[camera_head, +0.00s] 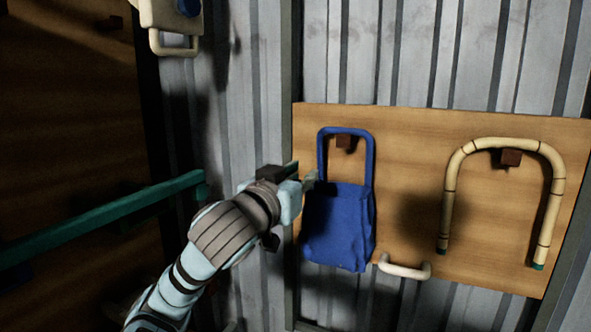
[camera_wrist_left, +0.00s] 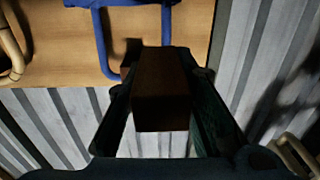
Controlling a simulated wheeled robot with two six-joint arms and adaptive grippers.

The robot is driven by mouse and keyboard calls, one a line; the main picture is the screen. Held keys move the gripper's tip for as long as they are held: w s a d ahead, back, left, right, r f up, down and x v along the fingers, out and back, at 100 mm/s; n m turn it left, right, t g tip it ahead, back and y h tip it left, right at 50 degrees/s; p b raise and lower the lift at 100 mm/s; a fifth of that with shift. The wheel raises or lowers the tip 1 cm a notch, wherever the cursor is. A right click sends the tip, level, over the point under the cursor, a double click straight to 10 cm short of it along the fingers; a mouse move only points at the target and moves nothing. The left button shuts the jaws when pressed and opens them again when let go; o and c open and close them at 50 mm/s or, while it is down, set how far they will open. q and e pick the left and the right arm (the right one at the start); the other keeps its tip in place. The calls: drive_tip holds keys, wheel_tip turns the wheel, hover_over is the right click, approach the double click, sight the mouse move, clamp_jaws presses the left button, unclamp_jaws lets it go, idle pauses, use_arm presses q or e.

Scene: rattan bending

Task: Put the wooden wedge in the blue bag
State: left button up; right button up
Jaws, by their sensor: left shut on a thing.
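The blue bag (camera_head: 338,226) hangs by its tall loop handle from a small wooden peg on the board. Its handle also shows at the top of the left wrist view (camera_wrist_left: 103,42). My left gripper (camera_head: 300,182) is beside the bag's upper left edge in the head view. In the left wrist view, it is shut on the wooden wedge (camera_wrist_left: 162,95), a dark brown block held between the two fingers. The wedge is hard to make out in the head view. I cannot tell whether the gripper touches the bag. My right gripper is not in view.
A light wooden board (camera_head: 400,190) is on a corrugated metal wall (camera_head: 420,50). A bent rattan piece (camera_head: 445,200) hangs from another peg at right. A green bar (camera_head: 100,220) spans the left side.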

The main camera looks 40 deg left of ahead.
use_arm(q)
drive_tip(key=x, duration=0.3)
drive_tip(key=f+p+x, duration=0.1)
drive_tip(key=x, duration=0.2)
drive_tip(key=p+x, duration=0.1)
drive_tip(key=x, duration=0.3)
drive_tip(key=shift+f, duration=0.25)
drive_tip(key=shift+w+a+f, duration=0.15)
drive_tip(key=shift+w+f, duration=0.05)
drive_tip(key=shift+w, duration=0.6)
drive_tip(key=o, duration=1)
approach(322, 169)
drive_tip(key=shift+w+d+r, duration=0.15)
drive_tip(key=shift+d+r, duration=0.15)
drive_tip(key=shift+r, duration=0.1)
